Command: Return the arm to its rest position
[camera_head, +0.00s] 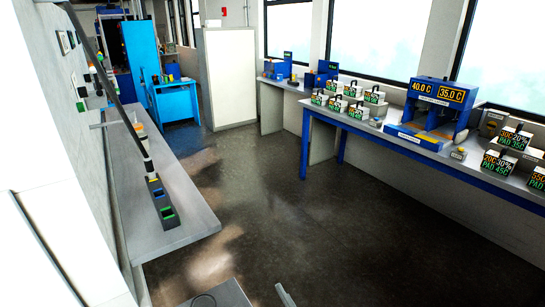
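I cannot make out my gripper in the head view, and no fingers show. A grey block with a dark cable and a small pale piece show at the bottom edge, cut off by the frame. They may be parts of my own body, but I cannot tell. No object is seen being held.
A grey bench (190,219) on the left bears a dark strip (161,206) with coloured slots. On the right, a blue-legged table (345,122) carries several labelled boxes and a blue unit (436,104) reading 40.0 C and 35.0 C. The dark floor (330,220) between is clear.

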